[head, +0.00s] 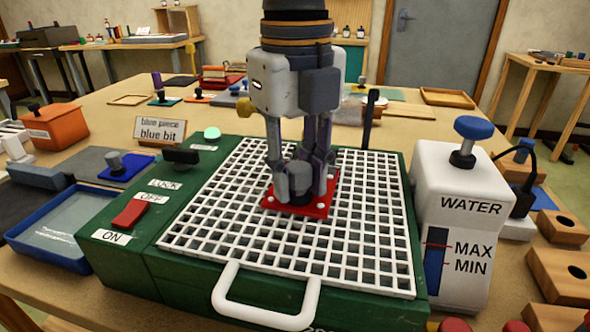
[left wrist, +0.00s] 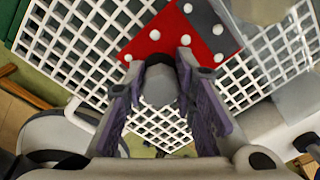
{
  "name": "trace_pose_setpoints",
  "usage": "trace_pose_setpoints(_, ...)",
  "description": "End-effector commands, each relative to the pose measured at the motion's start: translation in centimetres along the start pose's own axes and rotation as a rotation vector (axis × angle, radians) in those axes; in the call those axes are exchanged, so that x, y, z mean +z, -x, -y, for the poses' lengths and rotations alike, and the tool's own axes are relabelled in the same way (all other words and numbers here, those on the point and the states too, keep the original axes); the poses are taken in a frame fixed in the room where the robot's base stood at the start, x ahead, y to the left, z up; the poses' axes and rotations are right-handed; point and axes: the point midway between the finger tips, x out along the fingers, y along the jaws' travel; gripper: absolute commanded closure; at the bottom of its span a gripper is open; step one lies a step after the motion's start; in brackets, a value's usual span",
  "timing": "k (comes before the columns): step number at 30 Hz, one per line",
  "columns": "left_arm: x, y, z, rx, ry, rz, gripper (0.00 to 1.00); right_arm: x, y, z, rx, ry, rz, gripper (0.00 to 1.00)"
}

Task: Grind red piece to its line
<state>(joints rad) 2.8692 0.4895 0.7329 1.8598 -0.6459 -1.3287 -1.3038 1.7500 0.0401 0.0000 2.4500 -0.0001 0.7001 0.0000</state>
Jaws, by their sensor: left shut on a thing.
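The red piece (head: 322,206) is a flat red plate with white dots along its edge, lying on or just above the white grid (head: 215,215) of the green grinder (head: 190,275). It also shows at the top of the left wrist view (left wrist: 207,42). A grey round knob (left wrist: 158,88) stands above it, between my fingers. My left gripper (head: 301,185) points down over the plate and is shut on this knob. The fingers hide part of the plate, and I cannot make out its line or the grinding bit. My right gripper is not in view.
A red switch (head: 130,213) sits between ON and OFF labels on the grinder's left side. A white loop handle (head: 265,315) is at the front. A white water tank (head: 462,200) stands close on the right. A blue tray (head: 50,240) lies on the left. Most of the grid is clear.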

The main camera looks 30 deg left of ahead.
Motion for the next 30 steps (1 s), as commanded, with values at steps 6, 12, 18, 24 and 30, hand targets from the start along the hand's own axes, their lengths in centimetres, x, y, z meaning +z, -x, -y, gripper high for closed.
trace_pose_setpoints(6,-0.5,0.0,0.6,-0.002,-0.001,0.001,1.0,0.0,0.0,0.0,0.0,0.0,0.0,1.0)
trace_pose_setpoints(12,-1.2,0.1,1.3,-0.003,-0.001,0.002,1.0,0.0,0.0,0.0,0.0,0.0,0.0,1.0)
trace_pose_setpoints(18,-1.9,0.0,1.9,-0.004,-0.001,0.001,1.0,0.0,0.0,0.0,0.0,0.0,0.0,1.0)
trace_pose_setpoints(24,-2.0,0.0,2.0,-0.004,-0.001,0.0,1.0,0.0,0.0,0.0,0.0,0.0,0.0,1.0)
trace_pose_setpoints(30,-1.9,0.0,1.9,-0.003,0.0,0.001,1.0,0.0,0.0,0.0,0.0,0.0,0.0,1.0)
